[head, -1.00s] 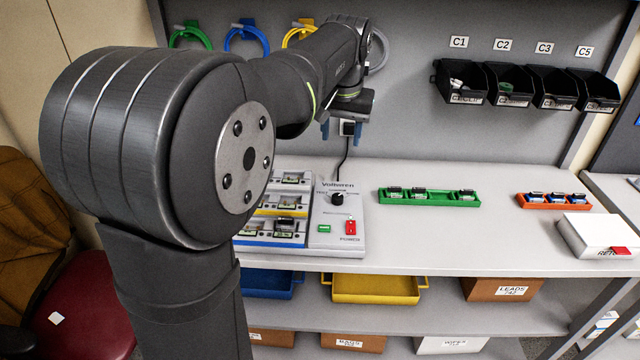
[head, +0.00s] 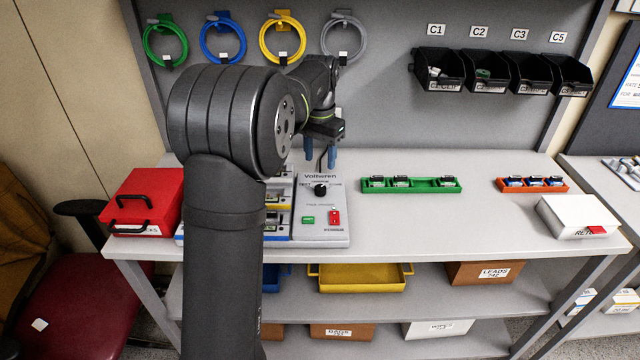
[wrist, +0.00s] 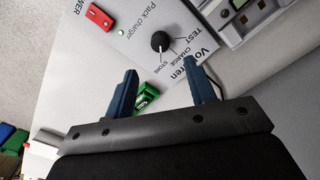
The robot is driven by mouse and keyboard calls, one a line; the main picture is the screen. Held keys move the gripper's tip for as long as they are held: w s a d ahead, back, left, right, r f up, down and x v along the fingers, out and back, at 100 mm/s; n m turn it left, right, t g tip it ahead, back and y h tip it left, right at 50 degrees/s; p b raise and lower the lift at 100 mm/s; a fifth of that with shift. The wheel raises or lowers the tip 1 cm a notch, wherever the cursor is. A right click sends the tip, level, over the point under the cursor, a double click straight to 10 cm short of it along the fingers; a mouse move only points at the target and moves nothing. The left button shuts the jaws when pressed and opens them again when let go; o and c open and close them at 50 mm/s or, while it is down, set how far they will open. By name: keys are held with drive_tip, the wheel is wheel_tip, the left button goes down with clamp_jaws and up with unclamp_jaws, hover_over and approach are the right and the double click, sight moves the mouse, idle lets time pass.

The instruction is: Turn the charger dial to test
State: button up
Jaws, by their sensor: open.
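The charger dial (head: 320,190) is a round black knob on the light grey charger panel (head: 318,232). My gripper (head: 320,155) is open and empty, with blue fingers pointing down behind and above the dial. In the wrist view my gripper (wrist: 160,68) has its fingertips on either side below the dial, apart from it.
A red switch (head: 334,217) and a green display (head: 308,220) are on the panel. A red box (head: 143,200) stands at the left. A green rack (head: 411,186) lies to the right, then an orange rack (head: 532,186) and a white box (head: 578,217). The bench front between is clear.

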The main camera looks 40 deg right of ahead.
sight(320, 188)
wheel_tip(320, 188, down, 9)
drive_tip(key=shift+f, duration=0.15)
drive_tip(key=c, duration=1)
drive_tip(key=shift+o, duration=0.2)
